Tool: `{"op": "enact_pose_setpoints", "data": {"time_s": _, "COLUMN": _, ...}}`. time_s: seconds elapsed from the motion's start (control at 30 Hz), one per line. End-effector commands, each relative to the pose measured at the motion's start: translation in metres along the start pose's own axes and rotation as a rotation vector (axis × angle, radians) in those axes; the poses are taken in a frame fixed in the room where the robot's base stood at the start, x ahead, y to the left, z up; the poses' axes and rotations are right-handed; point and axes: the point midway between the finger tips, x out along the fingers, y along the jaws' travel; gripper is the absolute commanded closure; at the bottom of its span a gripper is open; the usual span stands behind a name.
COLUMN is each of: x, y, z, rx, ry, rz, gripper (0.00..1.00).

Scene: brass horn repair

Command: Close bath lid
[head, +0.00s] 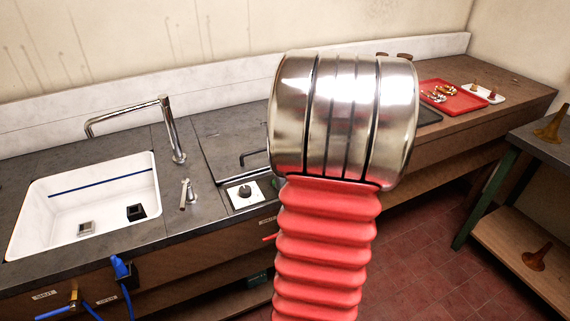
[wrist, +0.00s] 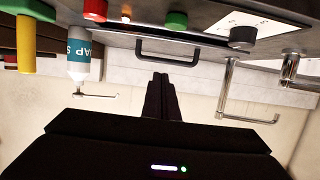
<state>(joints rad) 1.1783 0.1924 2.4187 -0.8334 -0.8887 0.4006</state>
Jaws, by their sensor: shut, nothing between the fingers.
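The bath lid (head: 228,135) is a dark grey panel in the worktop, right of the sink tap in the head view. It looks flat, level with the worktop around it, and my arm covers its right part. Its dark bar handle (head: 252,155) shows just left of my arm. In the wrist view, which is upside down, the same handle (wrist: 167,60) lies just beyond my fingertips. My gripper (wrist: 161,78) is shut and empty, apart from the handle as far as I can tell. My gripper is hidden in the head view.
A dial plate (head: 243,194) sits in front of the lid, with a tap (head: 175,135) and white sink (head: 90,200) to its left. A soap bottle (wrist: 84,55) and coloured containers stand on the worktop. A red tray (head: 455,97) lies far right.

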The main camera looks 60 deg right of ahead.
Motion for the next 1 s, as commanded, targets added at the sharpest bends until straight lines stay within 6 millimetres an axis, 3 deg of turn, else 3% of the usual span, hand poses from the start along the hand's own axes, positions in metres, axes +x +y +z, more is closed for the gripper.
{"op": "enact_pose_setpoints", "data": {"time_s": 0.5, "x": 0.070, "y": -0.002, "z": 0.001, "rx": 0.000, "ry": -0.001, "rz": -0.003, "gripper": 1.00}}
{"op": "enact_pose_setpoints", "data": {"time_s": 0.7, "x": 0.073, "y": -0.001, "z": 0.026, "rx": 0.002, "ry": -0.005, "rz": -0.001, "gripper": 1.00}}
{"op": "enact_pose_setpoints", "data": {"time_s": 1.0, "x": 0.076, "y": -0.001, "z": 0.040, "rx": 0.000, "ry": -0.003, "rz": -0.001, "gripper": 1.00}}
